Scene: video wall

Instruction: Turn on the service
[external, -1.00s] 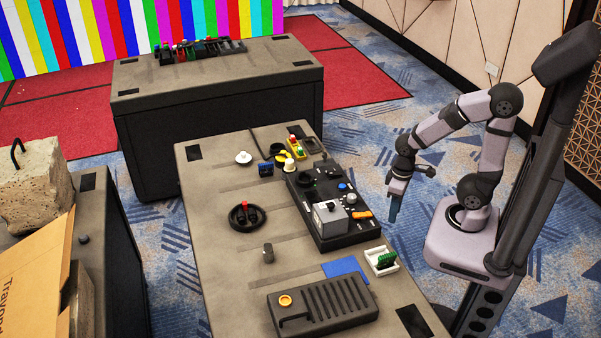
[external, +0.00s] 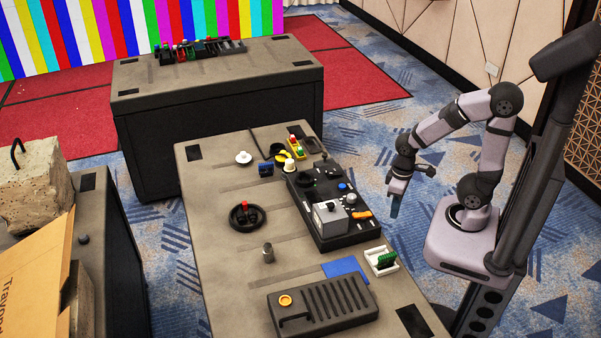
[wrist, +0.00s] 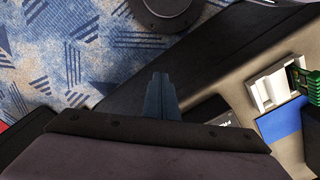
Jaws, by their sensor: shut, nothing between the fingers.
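A black control box (external: 320,218) lies along the right side of the near table. It carries a grey block (external: 330,217), a blue button (external: 343,187), an orange switch (external: 361,215) and dark knobs. Its labels are too small to read, so I cannot tell which control is the service one. My gripper (external: 394,208) points down beyond the table's right edge, to the right of the box and apart from it. In the wrist view, its blue-grey fingers (wrist: 160,92) are together and empty; part of the box shows beside them.
A white tray (wrist: 262,92) with a green part (wrist: 299,76) sits beside a blue pad (wrist: 282,128). A ribbed black unit (external: 322,304), a round black dish (external: 233,220) and a small cylinder (external: 268,253) stand on the table. Carpet is clear under my gripper.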

